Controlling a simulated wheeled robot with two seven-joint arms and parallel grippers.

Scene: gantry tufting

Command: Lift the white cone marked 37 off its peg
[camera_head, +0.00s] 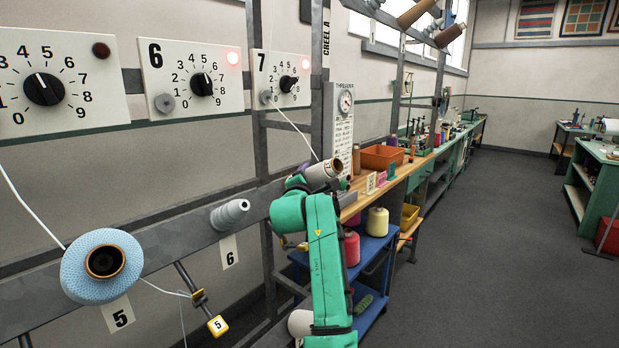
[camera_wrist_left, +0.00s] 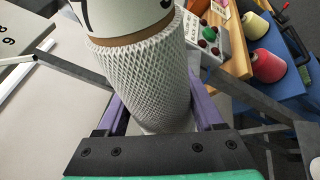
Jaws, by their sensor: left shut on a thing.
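My left gripper (camera_wrist_left: 158,112) has its purple fingers on either side of a white textured cone (camera_wrist_left: 140,75) and is shut on it. A white band on the cone shows part of a dark mark, cut off by the frame edge. In the head view this white cone (camera_head: 319,173) sits tilted at the end of my green arm, its brown, open end toward the right. The gripper's fingers are mostly hidden there behind the arm. The peg behind the cone is hidden, so I cannot tell whether the cone is clear of it. My right gripper is not in view.
Dial panels (camera_head: 280,78) hang above, with red lamps lit at 6 and 7. A blue shelf cart (camera_head: 372,246) with yarn cones stands behind my arm. Open floor lies right.

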